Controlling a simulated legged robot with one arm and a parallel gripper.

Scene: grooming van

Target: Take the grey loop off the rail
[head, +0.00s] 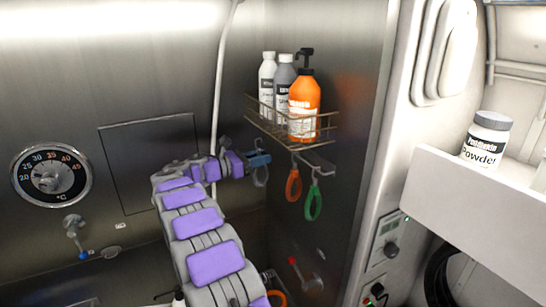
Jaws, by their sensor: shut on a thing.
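The grey loop (261,177) hangs from the jaws of my gripper (259,160), left of the rail. My gripper is shut on the loop's upper end. The rail (318,163) is a short metal bar under the wire shelf at the back corner. An orange loop (293,185) and a green loop (313,202) hang from it. The grey loop appears apart from the rail, with a gap between it and the orange loop. The exact grip on the loop is small and partly hidden by the jaws.
A wire shelf (262,124) above the rail holds an orange pump bottle (304,105), a grey bottle (284,88) and a white bottle (267,82). A pale hose (219,85) runs down behind my arm. A powder tub (487,138) stands on a white ledge (475,205) at right.

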